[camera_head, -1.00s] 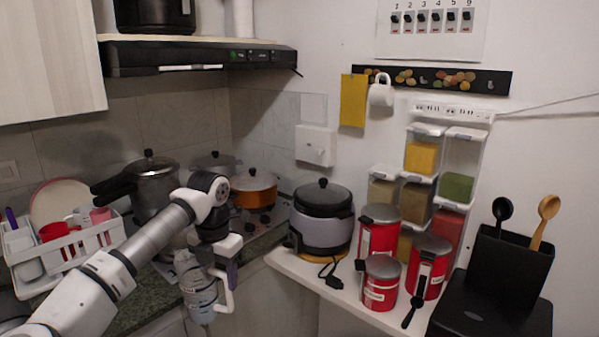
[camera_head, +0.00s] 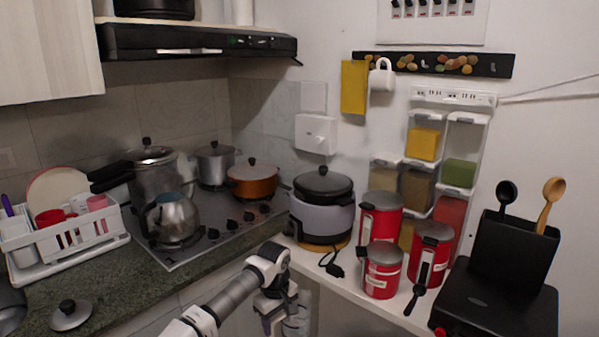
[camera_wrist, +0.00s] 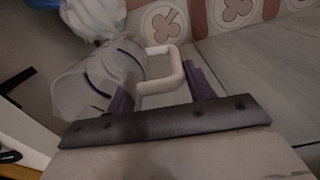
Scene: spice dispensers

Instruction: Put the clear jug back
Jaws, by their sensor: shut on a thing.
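The clear jug (camera_wrist: 95,82) has see-through walls with dark bands and a white handle (camera_wrist: 163,68). It fills the left of the wrist view, tilted in that picture. My gripper (camera_wrist: 160,90) has its purple fingers on both sides of the handle and is shut on it. In the head view the jug (camera_head: 299,316) shows only partly at the bottom edge, beside my wrist and below the counter top.
A white shelf (camera_head: 335,275) holds a rice cooker (camera_head: 322,225) and several red canisters (camera_head: 383,272). A kettle (camera_head: 175,222) and pots stand on the stove (camera_head: 225,238). A dish rack (camera_head: 60,245) is at left. Spice dispensers (camera_head: 425,145) hang on the wall.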

